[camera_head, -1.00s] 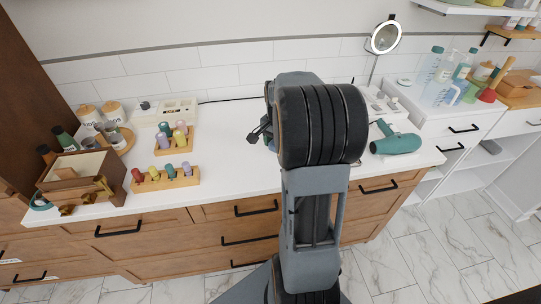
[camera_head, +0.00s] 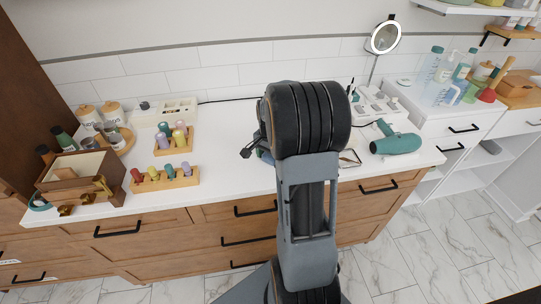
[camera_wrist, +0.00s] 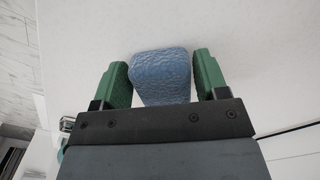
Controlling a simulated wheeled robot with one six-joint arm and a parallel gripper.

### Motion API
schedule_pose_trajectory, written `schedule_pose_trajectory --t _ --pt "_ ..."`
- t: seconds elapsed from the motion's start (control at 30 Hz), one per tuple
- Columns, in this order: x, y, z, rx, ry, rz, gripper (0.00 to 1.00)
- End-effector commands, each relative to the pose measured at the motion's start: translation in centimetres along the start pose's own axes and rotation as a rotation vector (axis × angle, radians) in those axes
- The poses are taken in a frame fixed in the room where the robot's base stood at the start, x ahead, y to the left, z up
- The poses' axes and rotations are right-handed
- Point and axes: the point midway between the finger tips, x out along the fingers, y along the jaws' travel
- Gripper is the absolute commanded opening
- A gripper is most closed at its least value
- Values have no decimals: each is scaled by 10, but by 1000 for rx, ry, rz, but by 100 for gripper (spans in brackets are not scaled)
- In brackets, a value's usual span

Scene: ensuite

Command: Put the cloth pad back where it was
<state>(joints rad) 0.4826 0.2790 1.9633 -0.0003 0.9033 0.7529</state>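The cloth pad (camera_wrist: 162,78) is blue and wrinkled. In the head view my own arm hides most of the gripper and pad; dark gripper parts show at the arm's left, above the counter (camera_head: 222,150).
A teal hair dryer (camera_head: 396,143) lies to the right, and a lit round mirror (camera_head: 386,37) stands behind. Wooden racks with coloured pegs (camera_head: 165,179) and a wooden box (camera_head: 75,172) are on the left.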

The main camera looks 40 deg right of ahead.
Motion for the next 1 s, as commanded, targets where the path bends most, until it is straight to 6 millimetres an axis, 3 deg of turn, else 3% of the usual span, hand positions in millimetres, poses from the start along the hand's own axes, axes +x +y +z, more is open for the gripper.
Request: schedule_pose_trajectory --t 0.17,0.47,1.0 --pt "-1 0 0 0 2 -1 83" --pt "-6 -1 -1 0 4 -3 83" --pt "-97 0 -1 0 4 -4 83"
